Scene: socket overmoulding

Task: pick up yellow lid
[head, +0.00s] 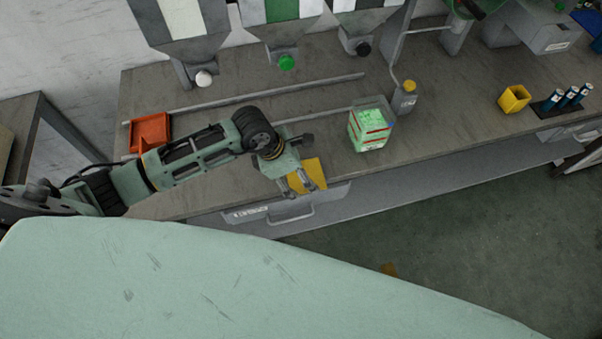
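A flat yellow piece, which looks like the yellow lid (315,171), is at the front edge of the workbench in the head view, partly hidden by my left gripper. My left gripper (296,188) points down over the lid's left side. Its two fingers show with a gap between them, so it looks open. I cannot tell whether the fingers touch the lid. My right gripper is not in view.
On the workbench (450,120) are an orange-red bin (150,131), a clear box with green contents (369,127), a grey bottle (403,101) and a yellow container (514,99). Hoppers (284,33) hang at the back. A drawer handle (293,216) sticks out below the lid.

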